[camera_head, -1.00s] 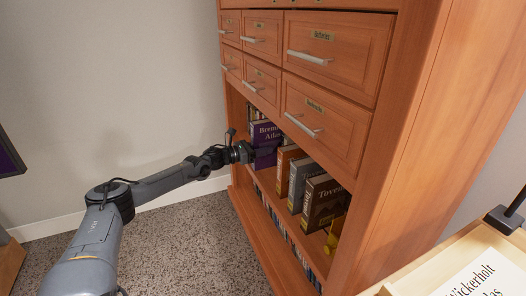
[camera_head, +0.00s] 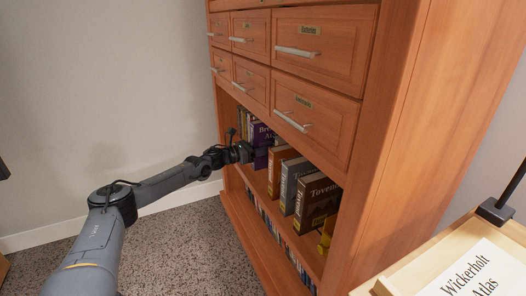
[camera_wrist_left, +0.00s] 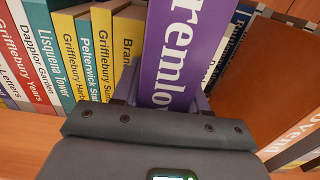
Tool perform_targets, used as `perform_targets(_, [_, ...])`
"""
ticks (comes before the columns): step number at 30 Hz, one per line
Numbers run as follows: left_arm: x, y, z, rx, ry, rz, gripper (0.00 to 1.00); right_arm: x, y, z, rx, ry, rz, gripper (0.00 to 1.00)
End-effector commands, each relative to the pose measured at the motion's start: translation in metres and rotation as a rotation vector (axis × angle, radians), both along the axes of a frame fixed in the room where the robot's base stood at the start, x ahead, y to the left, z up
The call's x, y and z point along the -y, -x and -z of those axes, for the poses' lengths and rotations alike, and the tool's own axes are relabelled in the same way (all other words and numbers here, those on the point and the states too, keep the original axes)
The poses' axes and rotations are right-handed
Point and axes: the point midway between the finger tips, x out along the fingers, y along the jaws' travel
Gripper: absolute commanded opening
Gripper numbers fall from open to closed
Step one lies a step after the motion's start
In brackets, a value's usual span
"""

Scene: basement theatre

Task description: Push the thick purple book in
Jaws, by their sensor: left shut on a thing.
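The thick purple book (camera_head: 261,133) stands upright on the open shelf below the drawers, its spine facing out with large white letters. It also shows in the left wrist view (camera_wrist_left: 182,45), where it fills the middle. My left gripper (camera_head: 254,153) is at the spine, with one finger on each side of the book, shut on it. The gripper hides the lower part of the spine in both views. My right gripper is not in view.
Yellow books (camera_wrist_left: 103,45) stand left of the purple book, and thin blue books (camera_wrist_left: 228,45) right of it. Orange (camera_head: 280,172), grey (camera_head: 293,180) and brown books (camera_head: 316,203) stand nearer on the shelf. Drawers (camera_head: 312,118) with handles overhang it. A desk (camera_head: 425,270) is at lower right.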

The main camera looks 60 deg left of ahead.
Motion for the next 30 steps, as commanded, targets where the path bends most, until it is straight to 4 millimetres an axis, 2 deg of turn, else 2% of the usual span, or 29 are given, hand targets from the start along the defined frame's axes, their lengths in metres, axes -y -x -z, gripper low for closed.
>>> perform_targets(13, [-0.0022,-0.0005,-0.0013,0.001,-0.001,-0.006,0.00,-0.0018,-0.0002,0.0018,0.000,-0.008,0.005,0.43])
perform_targets(14, [-0.0022,-0.0005,-0.0011,0.001,0.000,-0.006,0.47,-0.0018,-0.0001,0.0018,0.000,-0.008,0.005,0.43])
perform_targets(18, [-0.0013,-0.0007,-0.0008,0.000,0.000,-0.003,0.69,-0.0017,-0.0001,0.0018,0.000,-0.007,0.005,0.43])
perform_targets(19, [-0.0011,-0.0008,-0.0008,0.000,0.000,-0.002,0.73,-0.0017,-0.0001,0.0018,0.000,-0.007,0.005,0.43])
perform_targets(30, [0.0008,-0.0015,-0.0014,0.001,0.000,0.003,0.73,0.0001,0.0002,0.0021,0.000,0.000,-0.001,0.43])
